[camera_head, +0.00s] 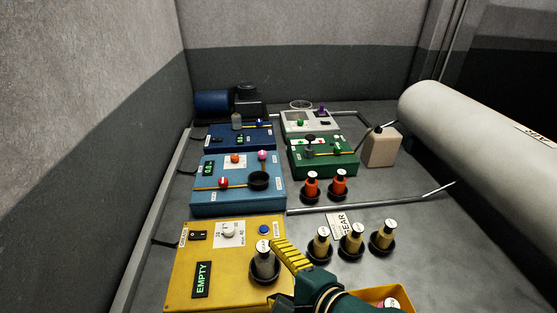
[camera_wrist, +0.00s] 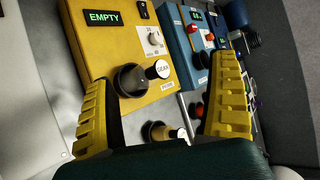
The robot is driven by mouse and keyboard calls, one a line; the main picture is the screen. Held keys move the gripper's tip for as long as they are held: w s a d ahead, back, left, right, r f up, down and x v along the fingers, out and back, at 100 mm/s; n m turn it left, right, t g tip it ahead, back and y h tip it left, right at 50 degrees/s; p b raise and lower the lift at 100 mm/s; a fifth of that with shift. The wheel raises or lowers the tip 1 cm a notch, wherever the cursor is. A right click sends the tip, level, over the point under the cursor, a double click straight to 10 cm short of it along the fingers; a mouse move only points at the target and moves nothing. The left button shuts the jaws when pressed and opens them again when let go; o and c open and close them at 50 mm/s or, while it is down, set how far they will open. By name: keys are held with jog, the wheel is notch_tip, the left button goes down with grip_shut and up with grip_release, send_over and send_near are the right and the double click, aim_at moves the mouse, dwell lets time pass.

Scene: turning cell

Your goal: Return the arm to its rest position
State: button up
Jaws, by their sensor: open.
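My gripper (camera_head: 280,268) is at the bottom centre of the head view, beside the right side of the yellow box (camera_head: 188,280). In the wrist view my gripper (camera_wrist: 163,72) has its two yellow ribbed fingers wide apart, with nothing held between them. A grey bottle with a white cap (camera_head: 264,260) stands in a dark cup on the yellow box. In the wrist view this bottle (camera_wrist: 158,69) shows in the gap between the fingers, apart from both. The yellow box's display reads EMPTY.
Several tan bottles (camera_head: 351,237) stand in dark cups to the right. Two orange bottles (camera_head: 312,184) stand behind them. A light blue box (camera_head: 208,205), a green box (camera_head: 330,168) and a beige jug (camera_head: 382,147) are farther back. A large pale cylinder (camera_head: 470,120) lies at right.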

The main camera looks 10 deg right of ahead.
jog(key=a+r+n+t+h, duration=0.1)
jog(key=a+r+n+t, duration=0.3)
jog(key=r, duration=0.4)
jog(key=a+r+n+t+h, duration=0.1)
jog(key=a+r+n+t, duration=0.15)
jog(key=r+n, duration=0.45)
jog(key=s+d+r+n+t+h, duration=0.45)
jog(key=s+d+r, duration=0.2)
jog(key=r, duration=0.35)
notch_tip(320, 180, up, 38)
jog(key=n+p, duration=0.1)
jog(key=p, duration=3.7)
jog(key=shift+w+d+t, duration=0.15)
jog(key=shift+d+t, duration=0.1)
jog(key=shift+t, duration=0.05)
jog(key=shift+d, duration=0.1)
